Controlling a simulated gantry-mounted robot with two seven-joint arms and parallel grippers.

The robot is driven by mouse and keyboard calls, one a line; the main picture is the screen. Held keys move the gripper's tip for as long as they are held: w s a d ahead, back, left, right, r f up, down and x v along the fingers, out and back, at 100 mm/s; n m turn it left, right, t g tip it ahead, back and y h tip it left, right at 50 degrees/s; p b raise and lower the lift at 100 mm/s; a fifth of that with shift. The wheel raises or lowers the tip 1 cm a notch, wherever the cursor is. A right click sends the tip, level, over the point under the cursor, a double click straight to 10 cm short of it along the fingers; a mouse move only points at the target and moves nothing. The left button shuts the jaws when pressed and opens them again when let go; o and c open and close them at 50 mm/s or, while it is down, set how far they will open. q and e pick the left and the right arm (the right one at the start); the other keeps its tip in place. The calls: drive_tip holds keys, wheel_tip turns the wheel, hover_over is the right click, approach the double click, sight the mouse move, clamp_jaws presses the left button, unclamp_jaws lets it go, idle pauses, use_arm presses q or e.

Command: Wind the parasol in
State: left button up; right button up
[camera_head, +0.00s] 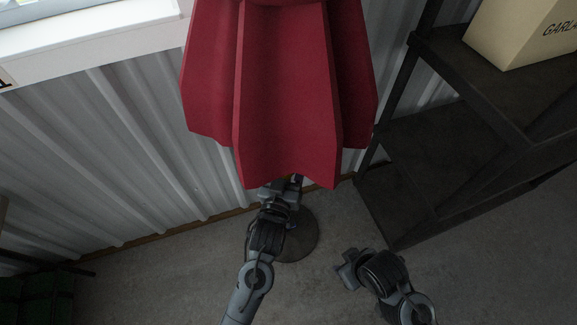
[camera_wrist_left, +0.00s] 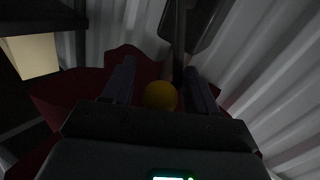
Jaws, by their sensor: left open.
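The red parasol (camera_head: 285,90) hangs mostly folded in deep pleats at the top centre of the head view. Its round dark base (camera_head: 300,238) stands on the floor below. My left gripper (camera_head: 292,183) reaches up to the canopy's lower hem, which partly hides it. In the left wrist view its two fingers (camera_wrist_left: 160,68) are apart, with a yellow ball knob (camera_wrist_left: 160,95) between them. I cannot tell whether they touch it. A dark pole (camera_wrist_left: 180,50) and a dark housing show beyond. My right gripper (camera_head: 348,268) is low at the right, away from the parasol; its jaws are unclear.
A dark metal shelf (camera_head: 440,140) stands close on the right, with a cardboard box (camera_head: 525,32) on top. A corrugated wall (camera_head: 120,150) with a window is behind. A green object (camera_head: 38,295) is at the lower left. The floor (camera_head: 170,285) in front is clear.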

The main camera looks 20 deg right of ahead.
use_arm(q)
clamp_jaws()
idle(0.3)
drive_tip(key=shift+a, duration=0.15)
idle(0.6)
